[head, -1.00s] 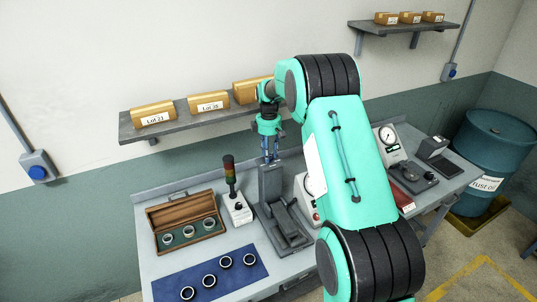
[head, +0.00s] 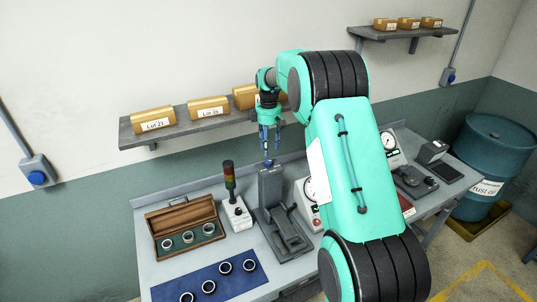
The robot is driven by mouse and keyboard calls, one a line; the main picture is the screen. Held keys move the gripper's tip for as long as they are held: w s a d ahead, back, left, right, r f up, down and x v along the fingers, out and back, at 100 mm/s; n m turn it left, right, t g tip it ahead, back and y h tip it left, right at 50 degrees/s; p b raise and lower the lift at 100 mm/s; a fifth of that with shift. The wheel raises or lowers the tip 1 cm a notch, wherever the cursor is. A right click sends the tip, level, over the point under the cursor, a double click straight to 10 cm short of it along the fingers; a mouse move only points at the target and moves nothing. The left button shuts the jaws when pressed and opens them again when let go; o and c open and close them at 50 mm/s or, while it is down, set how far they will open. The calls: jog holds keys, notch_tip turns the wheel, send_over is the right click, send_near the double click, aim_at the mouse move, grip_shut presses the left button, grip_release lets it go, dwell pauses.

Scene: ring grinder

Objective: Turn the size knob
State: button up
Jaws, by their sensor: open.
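A small blue knob (head: 268,163) sits on top of the upright column of the grey ring grinder (head: 272,186) on the bench; it looks like the size knob. My gripper (head: 270,150) points down just above the knob, its fingers apart and holding nothing. A small gap seems to show between the fingertips and the knob, but the exact distance is hard to tell at this size. Markings on the knob are too small to see.
A signal light (head: 230,180) on a white box stands left of the grinder. An open wooden case (head: 185,222) with rings and a blue mat (head: 215,277) with several rings lie further left. A gauge unit (head: 308,200) stands close at right. A shelf (head: 190,127) runs behind my gripper.

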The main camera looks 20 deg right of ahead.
jog(key=shift+r, duration=2.5)
jog(key=s+a+r+m+t+b, duration=0.1)
jog(key=s+a+r+m+b, duration=0.2)
jog(key=s, duration=0.5)
jog(key=s+a+r+t+b, duration=0.1)
jog(key=s+a+r+b, duration=0.15)
jog(key=s+a, duration=0.45)
jog(key=s+a+r+m+t+b, duration=0.1)
jog(key=s+a+r+m+b, duration=0.2)
jog(key=s, duration=0.6)
jog(key=s+a+f+m+t+b, duration=0.1)
jog(key=s+a+f+b, duration=0.1)
jog(key=s, duration=0.7)
jog(key=s+a+f+m+b, duration=0.2)
jog(key=s+f, duration=0.3)
jog(key=s, duration=0.3)
jog(key=s+a+f+m+t+b, duration=0.1)
jog(key=s+a+f+b, duration=0.2)
jog(key=s, duration=0.6)
jog(key=shift+s+f+t, duration=0.3)
jog(key=shift+f, duration=0.45)
